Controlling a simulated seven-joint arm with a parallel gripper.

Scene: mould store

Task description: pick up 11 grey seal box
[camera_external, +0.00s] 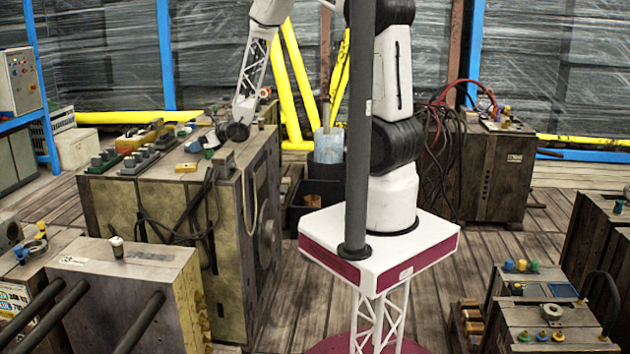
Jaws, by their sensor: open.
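Several small grey boxes stand in rows on green strips on top of the large mould block at left. One grey box (105,158) is near the block's left end and another grey box (163,137) is farther back. I cannot read any number, so I cannot tell which is the 11 grey seal box. My gripper (235,132) is at the dark end of my arm, low over the right part of the block top, right of the grey boxes and apart from them. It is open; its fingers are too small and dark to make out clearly.
A dark bin (324,188) and yellow posts (300,75) stand behind. A lower block (130,280) with a small cup is in front.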

